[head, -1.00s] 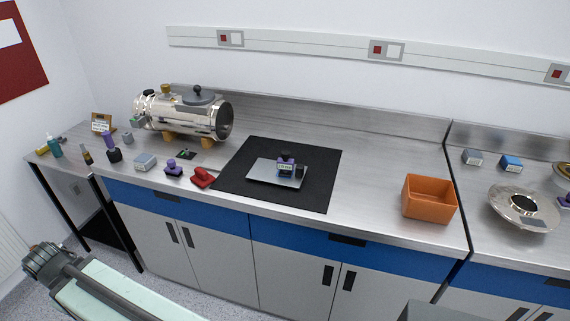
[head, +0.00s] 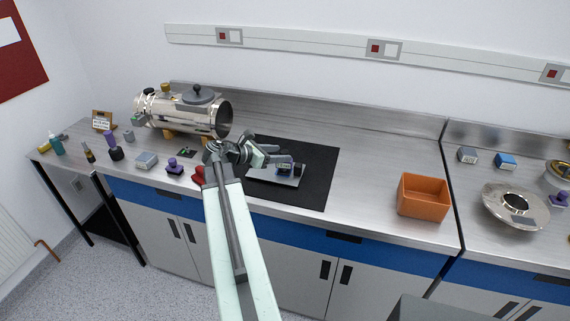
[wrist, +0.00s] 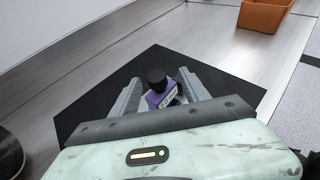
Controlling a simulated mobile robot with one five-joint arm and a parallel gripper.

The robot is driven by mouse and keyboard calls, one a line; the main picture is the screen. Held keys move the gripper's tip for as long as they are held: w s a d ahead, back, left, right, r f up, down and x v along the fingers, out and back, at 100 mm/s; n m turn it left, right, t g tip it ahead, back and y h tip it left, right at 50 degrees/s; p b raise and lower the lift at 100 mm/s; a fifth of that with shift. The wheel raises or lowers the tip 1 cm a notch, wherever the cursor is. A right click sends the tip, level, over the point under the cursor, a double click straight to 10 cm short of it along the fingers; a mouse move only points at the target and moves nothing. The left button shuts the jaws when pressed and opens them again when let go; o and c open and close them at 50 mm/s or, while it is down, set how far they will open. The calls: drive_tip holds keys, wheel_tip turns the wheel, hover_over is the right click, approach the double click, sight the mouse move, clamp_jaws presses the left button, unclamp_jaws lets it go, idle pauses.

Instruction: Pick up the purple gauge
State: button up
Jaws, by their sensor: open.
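The purple gauge (head: 284,170) has a black knob on top and a white label on its face. It stands upright on a silver plate (head: 262,175) that lies on a black mat (head: 318,185). In the wrist view the gauge (wrist: 158,98) shows between the two fingers of my gripper (wrist: 158,78). In the head view my gripper (head: 283,155) is open beside and above the plate, partly covering the gauge. A small dark item (head: 298,170) stands just right of the gauge. Contact between fingers and gauge cannot be told.
An orange bin (head: 424,197) stands to the right. A shiny metal chamber (head: 185,115) stands behind on the left. A red item (head: 198,174) lies by my arm. Another purple piece (head: 173,165) stands further left. The right part of the mat is clear.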

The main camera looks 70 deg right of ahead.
drive_tip(key=shift+s+d+f, duration=0.3)
drive_tip(key=shift+d+f, duration=0.05)
drive_tip(key=shift+d, duration=0.2)
drive_tip(key=x, duration=0.1)
drive_tip(key=b+x, duration=0.1)
drive_tip(key=x, duration=0.1)
drive_tip(key=b+x, duration=0.1)
drive_tip(key=shift+w+d+f, duration=0.1)
drive_tip(key=shift+d+f, duration=0.2)
drive_tip(key=shift+f, duration=0.2)
drive_tip(key=shift+d, duration=0.2)
drive_tip(key=shift+r, duration=0.1)
drive_tip(key=shift+c, duration=0.3)
clamp_jaws()
